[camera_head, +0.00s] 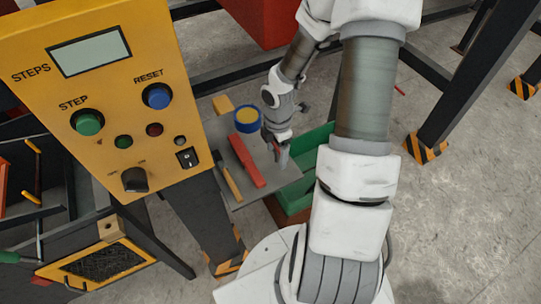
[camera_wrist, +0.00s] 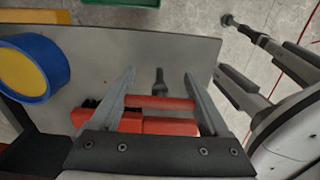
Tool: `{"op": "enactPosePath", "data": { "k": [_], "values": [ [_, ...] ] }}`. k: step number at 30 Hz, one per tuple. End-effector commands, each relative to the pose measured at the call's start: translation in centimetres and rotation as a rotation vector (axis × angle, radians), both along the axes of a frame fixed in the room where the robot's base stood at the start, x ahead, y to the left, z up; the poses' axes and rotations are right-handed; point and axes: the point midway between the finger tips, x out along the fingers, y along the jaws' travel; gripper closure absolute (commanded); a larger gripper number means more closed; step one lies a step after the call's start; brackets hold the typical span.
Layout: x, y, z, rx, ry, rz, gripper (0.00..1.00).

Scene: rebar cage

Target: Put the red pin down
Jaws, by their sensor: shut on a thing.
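The red pin (camera_wrist: 160,103) lies crosswise between the two fingers of my gripper (camera_wrist: 159,76) in the wrist view, with its ends against them. My gripper (camera_head: 281,158) is shut on it. In the head view the gripper points down over the right part of a grey tabletop (camera_head: 268,163), and a small red bit shows at the fingers. Whether the pin touches the tabletop I cannot tell. A larger red object (camera_wrist: 165,126) lies behind the pin, partly hidden by the gripper. A small dark peg-like thing (camera_wrist: 160,82) shows beyond the pin.
A blue and yellow round item (camera_head: 248,119) stands at the tabletop's far left. A long red tool (camera_head: 246,160) and a wooden-handled tool (camera_head: 229,180) lie on its left half. A green crate (camera_head: 318,137) is beside and below. A yellow control panel (camera_head: 110,90) stands at left.

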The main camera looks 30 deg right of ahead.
Motion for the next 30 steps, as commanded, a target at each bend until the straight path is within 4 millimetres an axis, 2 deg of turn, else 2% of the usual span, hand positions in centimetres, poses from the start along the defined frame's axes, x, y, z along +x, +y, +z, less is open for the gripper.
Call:
{"op": "enactPosePath", "data": {
  "k": [13,14,16,17,25,30],
  "values": [
    [-0.1,-0.2,-0.7,0.0,0.0,0.001,0.9],
    [-0.1,-0.2,-0.5,0.0,0.0,0.001,0.16],
    [-0.1,-0.2,-0.5,0.0,0.0,0.001,0.03],
    [-0.1,-0.2,-0.5,0.0,0.0,0.001,0.0],
    [-0.1,-0.2,-0.2,0.0,0.0,0.0,0.0],
    [0.0,-0.3,2.0,-0.001,-0.004,-0.002,0.0]
  ]
}}
